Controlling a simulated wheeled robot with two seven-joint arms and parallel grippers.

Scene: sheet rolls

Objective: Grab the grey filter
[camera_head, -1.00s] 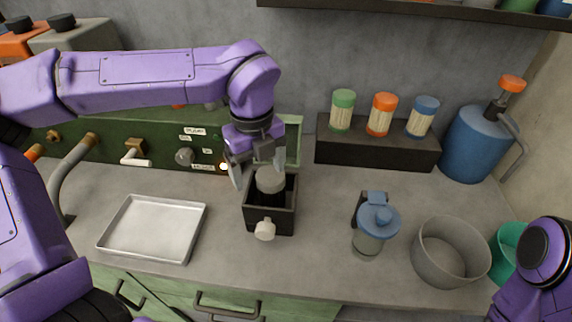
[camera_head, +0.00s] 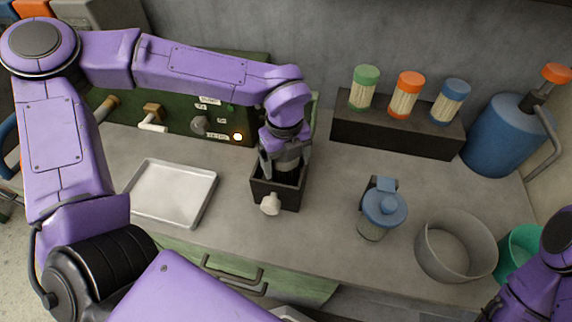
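The black open box (camera_head: 292,201) stands on the counter with a pale round knob on its front. My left gripper (camera_head: 284,176) points down into the box from above, one finger at each side of its opening. The grey round piece that stood in the box earlier is now mostly hidden by the gripper, and I cannot tell whether the fingers press on it. My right gripper is out of view; only part of my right arm shows at the lower right edge.
A metal tray (camera_head: 174,193) lies left of the box. A blue-lidded jar (camera_head: 384,207), a grey bowl (camera_head: 455,246) and a green cup (camera_head: 519,250) stand to the right. A dark rack (camera_head: 396,134) with shakers and a blue pump bottle (camera_head: 497,137) are behind.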

